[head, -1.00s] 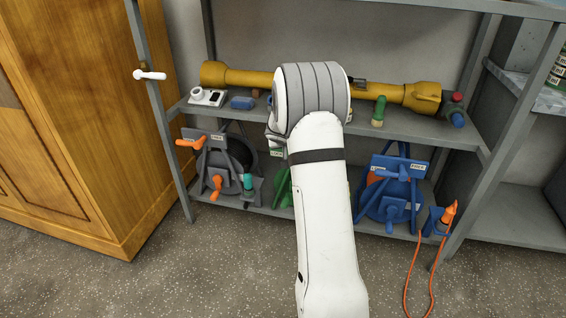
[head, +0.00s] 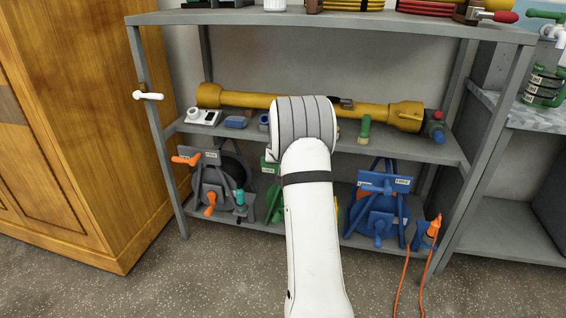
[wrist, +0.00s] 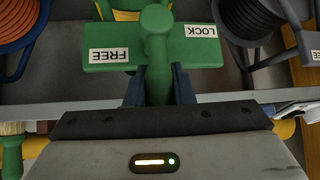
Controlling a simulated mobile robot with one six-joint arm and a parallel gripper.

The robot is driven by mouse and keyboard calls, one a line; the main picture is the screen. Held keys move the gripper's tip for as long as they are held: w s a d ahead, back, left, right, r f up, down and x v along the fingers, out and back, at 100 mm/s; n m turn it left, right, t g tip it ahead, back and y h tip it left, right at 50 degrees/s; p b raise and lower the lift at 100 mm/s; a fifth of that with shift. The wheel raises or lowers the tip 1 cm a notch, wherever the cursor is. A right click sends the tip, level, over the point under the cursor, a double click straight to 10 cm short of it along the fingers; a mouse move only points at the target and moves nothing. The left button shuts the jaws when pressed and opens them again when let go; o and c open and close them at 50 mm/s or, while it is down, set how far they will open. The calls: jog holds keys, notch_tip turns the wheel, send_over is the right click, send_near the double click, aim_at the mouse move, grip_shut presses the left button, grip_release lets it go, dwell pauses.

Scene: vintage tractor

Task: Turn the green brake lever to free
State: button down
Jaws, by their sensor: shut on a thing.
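The green brake lever (wrist: 157,62) is in the middle of the wrist view, in front of a green plate (wrist: 205,58). The plate's FREE label (wrist: 109,55) is on the left and its LOCK label (wrist: 200,31) is on the right, both upside down. The lever lies between the two labels. My gripper (wrist: 159,88) is shut on the lever, with one dark finger on each side. In the head view my arm hides the gripper and the lever; a bit of the green stand (head: 270,165) shows left of the arm.
An orange-handled reel stand (head: 209,185) is to the left and a blue one (head: 378,205) to the right on the lower shelf. A yellow tube (head: 250,99) lies on the shelf above. The grey shelf edge (wrist: 60,109) crosses close to the fingers.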

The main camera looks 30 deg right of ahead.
jog(key=shift+s+d+f, duration=0.1)
jog(key=shift+s+f, duration=0.05)
jog(key=shift+f, duration=0.1)
jog(key=c, duration=1.6)
grip_release()
jog(key=o, duration=0.3)
jog(key=shift+r, duration=0.1)
jog(key=shift+o, duration=0.2)
jog(key=v, duration=0.7)
jog(key=shift+s+a+r, duration=0.15)
jog(key=shift+a+r, duration=0.05)
